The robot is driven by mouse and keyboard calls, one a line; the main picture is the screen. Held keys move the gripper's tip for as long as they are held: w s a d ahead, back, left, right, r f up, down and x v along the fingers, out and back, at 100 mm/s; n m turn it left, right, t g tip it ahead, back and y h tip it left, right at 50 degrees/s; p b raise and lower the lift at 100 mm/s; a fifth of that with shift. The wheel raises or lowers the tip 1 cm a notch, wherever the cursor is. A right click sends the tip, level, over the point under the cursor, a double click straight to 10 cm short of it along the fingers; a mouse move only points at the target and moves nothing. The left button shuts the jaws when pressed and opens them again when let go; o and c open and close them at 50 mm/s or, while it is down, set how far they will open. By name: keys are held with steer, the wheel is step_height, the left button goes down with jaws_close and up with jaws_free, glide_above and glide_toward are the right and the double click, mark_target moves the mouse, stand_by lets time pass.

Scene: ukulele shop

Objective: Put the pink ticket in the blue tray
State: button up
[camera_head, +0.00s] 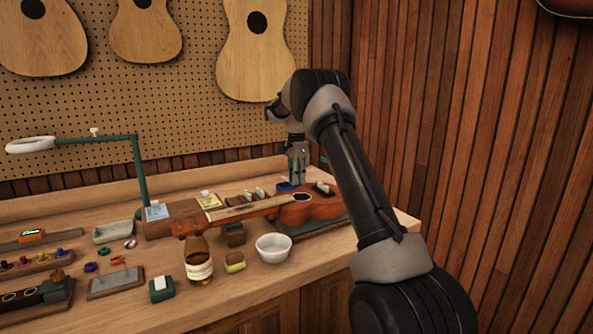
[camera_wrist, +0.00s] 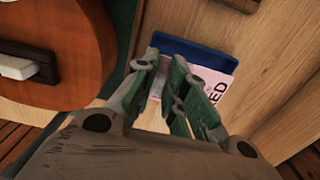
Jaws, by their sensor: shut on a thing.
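The pink ticket (camera_wrist: 213,79) with dark lettering shows in the wrist view, partly hidden behind my fingers. My gripper (camera_wrist: 166,82) is shut on it. The blue tray (camera_wrist: 190,49) lies just beyond the fingertips, and the ticket overlaps its near part. I cannot tell whether the ticket touches the tray or is held above it. In the head view my gripper (camera_head: 298,168) points down over the blue tray (camera_head: 285,187) at the back of the bench. The ticket cannot be made out there.
A ukulele (camera_head: 312,211) lies beside the tray, and its body (camera_wrist: 60,45) fills the left of the wrist view. A white bowl (camera_head: 273,247) and a brown bottle (camera_head: 199,260) stand in front. A pegboard with guitar bodies rises behind.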

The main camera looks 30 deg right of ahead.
steer(key=shift+s+f, duration=0.1)
steer(key=shift+f, duration=2.65)
steer(key=shift+s+d, duration=0.1)
steer(key=shift+s, duration=0.1)
steer(key=o, duration=0.8)
steer(key=shift+s+r, duration=0.1)
steer(key=shift+o, duration=0.7)
steer(key=shift+r, duration=0.1)
